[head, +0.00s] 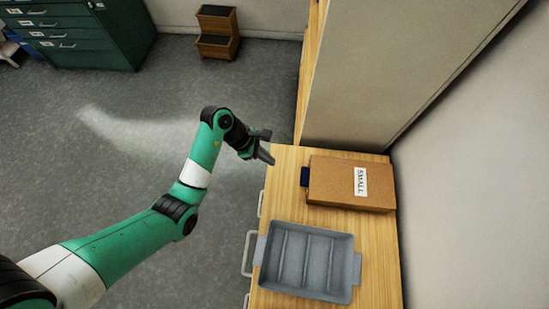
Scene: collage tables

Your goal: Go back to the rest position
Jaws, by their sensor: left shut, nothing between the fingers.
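My left arm comes in from the left in green and white segments. My left gripper (264,154) is shut and empty. In the picture it shows at the left edge of the wooden cabinet top, near its far left corner, left of the cardboard box. Its exact height over the top is hard to tell. My right gripper does not show in the head view.
On the wooden top (283,197) lie a closed cardboard box (334,184) labelled "SMALL" and, nearer, a grey divided tray (308,261). A tall panel (380,70) rises behind them. A step stool (217,32) and green drawers (90,35) stand beyond open floor.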

